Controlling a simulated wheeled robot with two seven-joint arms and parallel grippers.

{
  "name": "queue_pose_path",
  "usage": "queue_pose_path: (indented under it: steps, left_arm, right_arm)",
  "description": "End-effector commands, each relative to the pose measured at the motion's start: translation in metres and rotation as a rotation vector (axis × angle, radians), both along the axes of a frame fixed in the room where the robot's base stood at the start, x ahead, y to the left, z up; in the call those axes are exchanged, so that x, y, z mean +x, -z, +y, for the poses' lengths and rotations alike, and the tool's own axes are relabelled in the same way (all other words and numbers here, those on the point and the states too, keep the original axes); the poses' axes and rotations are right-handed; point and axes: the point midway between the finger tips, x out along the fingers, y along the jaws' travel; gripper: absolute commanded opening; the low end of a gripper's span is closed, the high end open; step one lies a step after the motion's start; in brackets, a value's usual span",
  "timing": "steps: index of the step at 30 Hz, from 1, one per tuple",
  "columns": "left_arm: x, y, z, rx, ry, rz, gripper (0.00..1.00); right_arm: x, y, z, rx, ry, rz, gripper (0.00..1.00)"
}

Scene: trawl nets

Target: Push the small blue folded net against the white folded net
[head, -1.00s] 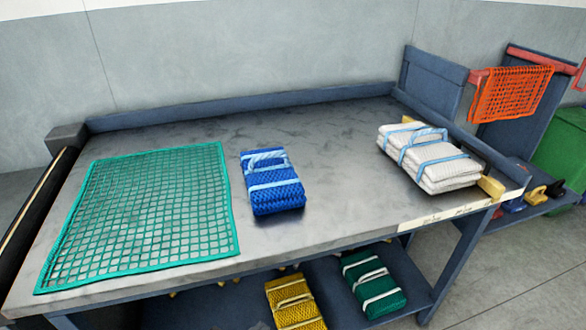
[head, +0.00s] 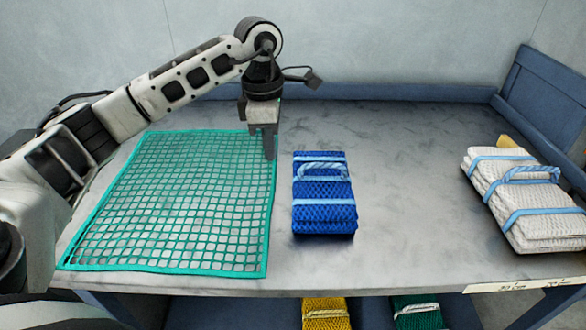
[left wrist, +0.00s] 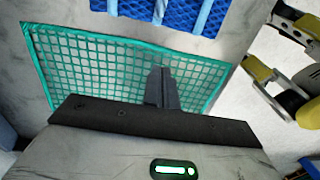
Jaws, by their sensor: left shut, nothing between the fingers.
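The small blue folded net (head: 324,215), tied with light blue straps, lies on the metal table right of the flat green net. The white folded net (head: 520,195), with light blue straps, lies at the table's right side, with a wide bare gap between the two. My left gripper (head: 268,150) points down over the green net's right edge, to the left of the blue net and apart from it. It is shut and empty. In the left wrist view the shut fingers (left wrist: 162,88) show in front of the green net, with the blue net (left wrist: 172,14) at the top edge. My right gripper is out of view.
A flat green net (head: 180,205) covers the table's left part. A raised blue rim (head: 400,92) runs along the back. A yellow block (head: 507,141) stands behind the white net. Yellow (head: 326,312) and dark green (head: 417,312) folded nets lie on the shelf below.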

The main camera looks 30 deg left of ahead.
Motion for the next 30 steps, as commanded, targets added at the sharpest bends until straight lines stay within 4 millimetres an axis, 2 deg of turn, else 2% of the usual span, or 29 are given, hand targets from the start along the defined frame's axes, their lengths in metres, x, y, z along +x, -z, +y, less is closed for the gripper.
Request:
queue_pose_path:
  steps: [2, 5, 8, 19, 24, 30]
  left_arm:
    - [0.0, -0.005, 0.013, 0.047, -0.015, 0.0, 0.0]
    - [0.0, 0.001, 0.017, 0.063, -0.018, 0.004, 0.0]
    - [-0.001, 0.016, 0.017, 0.061, -0.017, 0.007, 0.0]
    - [-0.001, 0.093, 0.015, 0.056, -0.015, 0.006, 0.0]
    - [0.014, 0.09, -0.008, 0.054, -0.014, 0.0, 0.0]
    - [0.02, 0.091, -0.019, 0.056, -0.015, 0.001, 0.0]
  right_arm:
    - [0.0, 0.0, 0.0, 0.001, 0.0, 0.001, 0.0]
    - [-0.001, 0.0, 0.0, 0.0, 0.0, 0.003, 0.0]
    - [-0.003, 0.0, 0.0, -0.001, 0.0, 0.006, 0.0]
    - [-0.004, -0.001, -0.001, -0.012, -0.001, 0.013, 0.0]
    - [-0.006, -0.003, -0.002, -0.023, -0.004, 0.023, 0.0]
    - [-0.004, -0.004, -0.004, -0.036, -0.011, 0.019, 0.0]
